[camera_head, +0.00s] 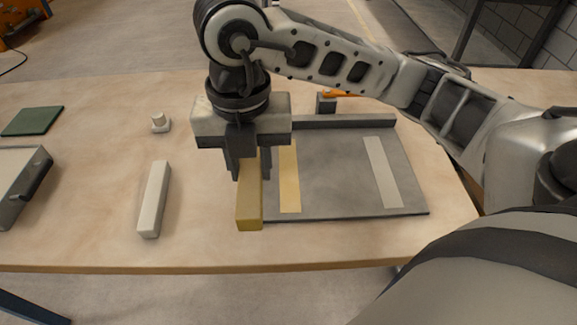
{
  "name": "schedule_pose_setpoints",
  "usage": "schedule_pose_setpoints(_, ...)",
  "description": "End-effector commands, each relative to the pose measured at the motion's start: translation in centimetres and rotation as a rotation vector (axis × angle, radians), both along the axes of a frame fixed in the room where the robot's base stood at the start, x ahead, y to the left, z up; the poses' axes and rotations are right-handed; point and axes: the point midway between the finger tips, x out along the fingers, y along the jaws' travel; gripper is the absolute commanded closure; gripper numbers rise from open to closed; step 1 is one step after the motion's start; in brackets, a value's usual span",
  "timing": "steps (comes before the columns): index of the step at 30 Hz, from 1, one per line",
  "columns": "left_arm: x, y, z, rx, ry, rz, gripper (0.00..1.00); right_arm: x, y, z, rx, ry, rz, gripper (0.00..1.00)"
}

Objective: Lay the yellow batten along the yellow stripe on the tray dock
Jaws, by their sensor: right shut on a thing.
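The yellow batten (249,207) is a square-section bar, pointing roughly front to back. My right gripper (251,172) is shut on it from above, its fingers on either side. The batten is at the left edge of the grey tray dock (335,188), to the left of the yellow stripe (289,180) and roughly parallel to it. I cannot tell whether the batten touches the table or hangs just above it. The stripe is mostly bare; its far end is close behind the gripper. My left gripper is not in view.
A white batten (154,199) lies on the table to the left. A white stripe (383,172) marks the dock's right side, and a raised bar (345,121) runs along its back.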

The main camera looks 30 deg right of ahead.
Motion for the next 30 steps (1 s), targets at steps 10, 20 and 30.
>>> schedule_pose_setpoints(10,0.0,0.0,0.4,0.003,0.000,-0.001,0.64,4.2,-6.8,-3.4,-0.005,0.005,-0.019,0.95)
schedule_pose_setpoints(20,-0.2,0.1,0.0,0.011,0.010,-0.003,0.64,6.7,-10.4,-8.4,-0.003,0.002,-0.009,0.95)
schedule_pose_setpoints(30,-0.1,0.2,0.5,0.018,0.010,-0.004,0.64,7.2,-11.4,-11.8,-0.002,0.004,-0.007,0.95)
